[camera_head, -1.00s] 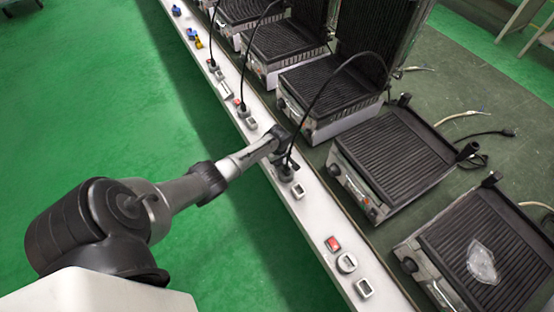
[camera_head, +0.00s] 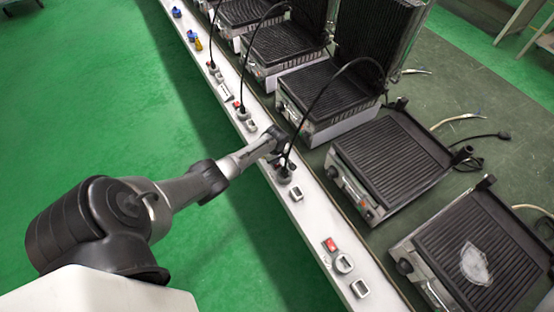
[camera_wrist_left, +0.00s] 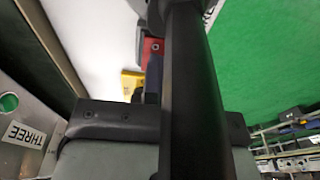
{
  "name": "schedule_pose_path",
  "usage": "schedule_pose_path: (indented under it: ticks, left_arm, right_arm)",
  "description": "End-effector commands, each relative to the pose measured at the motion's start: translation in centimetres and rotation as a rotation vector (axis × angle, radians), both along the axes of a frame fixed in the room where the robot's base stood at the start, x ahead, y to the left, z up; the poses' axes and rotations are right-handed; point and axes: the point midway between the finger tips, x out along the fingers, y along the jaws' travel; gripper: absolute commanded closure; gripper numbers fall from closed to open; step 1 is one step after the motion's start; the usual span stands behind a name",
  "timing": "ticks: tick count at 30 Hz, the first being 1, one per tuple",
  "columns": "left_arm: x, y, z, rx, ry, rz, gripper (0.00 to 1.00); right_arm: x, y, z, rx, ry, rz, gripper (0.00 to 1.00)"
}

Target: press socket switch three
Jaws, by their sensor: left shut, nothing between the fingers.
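My left gripper (camera_head: 276,140) is over the white socket strip (camera_head: 318,222), beside a socket with a black plug (camera_head: 284,174). Its fingers are shut with nothing between them. In the left wrist view, a red switch (camera_wrist_left: 152,48) shows on the white strip, partly hidden behind my dark gripper parts. A label reading THREE (camera_wrist_left: 24,135) is on a metal panel at the left of that view. In the head view, my gripper hides the strip at this place, so I cannot tell whether it touches the switch. My right gripper is not in view.
Another red switch (camera_head: 330,245) and a round socket (camera_head: 343,264) are nearer on the strip. Contact grills, such as one ribbed grill (camera_head: 390,158), stand along the right. Black cables (camera_head: 322,90) arch from plugs to grills. The green floor (camera_head: 245,235) left of the strip is clear.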

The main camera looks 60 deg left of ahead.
Motion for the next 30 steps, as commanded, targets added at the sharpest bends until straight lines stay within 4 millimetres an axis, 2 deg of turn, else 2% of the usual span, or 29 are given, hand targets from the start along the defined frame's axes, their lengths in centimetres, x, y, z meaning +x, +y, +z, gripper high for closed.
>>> schedule_pose_path:
  ticks: [1,6,15,21,30]
  left_arm:
    - [0.2,-0.2,1.6,-0.004,-0.003,-0.001,1.00]
    - [0.4,-0.9,3.9,-0.013,-0.005,-0.003,1.00]
    - [0.5,-1.2,9.9,-0.013,-0.010,-0.004,1.00]
    - [0.6,-1.4,12.1,-0.014,-0.010,-0.004,1.00]
    - [0.5,-1.5,13.2,-0.015,-0.009,-0.003,1.00]
  right_arm:
    - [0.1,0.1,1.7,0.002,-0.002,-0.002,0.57]
    - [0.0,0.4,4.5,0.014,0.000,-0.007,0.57]
    - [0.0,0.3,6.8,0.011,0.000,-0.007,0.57]
    - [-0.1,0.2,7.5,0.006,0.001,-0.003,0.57]
    - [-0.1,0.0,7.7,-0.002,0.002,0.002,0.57]
